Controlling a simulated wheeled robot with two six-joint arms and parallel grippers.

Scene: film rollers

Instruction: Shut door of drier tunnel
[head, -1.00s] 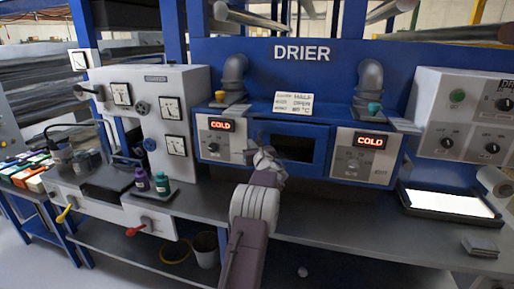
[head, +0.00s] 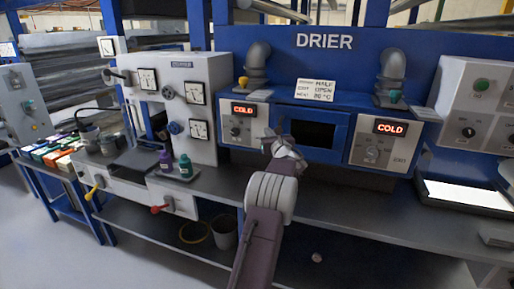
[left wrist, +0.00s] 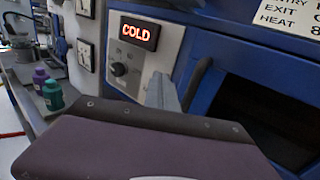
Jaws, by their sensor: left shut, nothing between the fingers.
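The drier (head: 324,41) is a blue unit with a grey control panel on each side, both displays reading COLD. Between them is a blue front (head: 341,128) around a dark rectangular opening (head: 313,134); I cannot tell how far its door stands open. My left gripper (head: 272,138) is shut and empty in front of the left edge of this front, beside the left panel. In the left wrist view a grey upright finger (left wrist: 166,94) shows near a dark slanted bar (left wrist: 197,82) by the opening; I cannot tell whether they touch. My right gripper is not in view.
A card (head: 315,89) above the opening reads entry half, exit open. Purple (head: 165,160) and green (head: 185,165) bottles stand left of the drier. A lit white tray (head: 466,195) lies at the right. The grey bench (head: 340,205) is clear in front of the drier.

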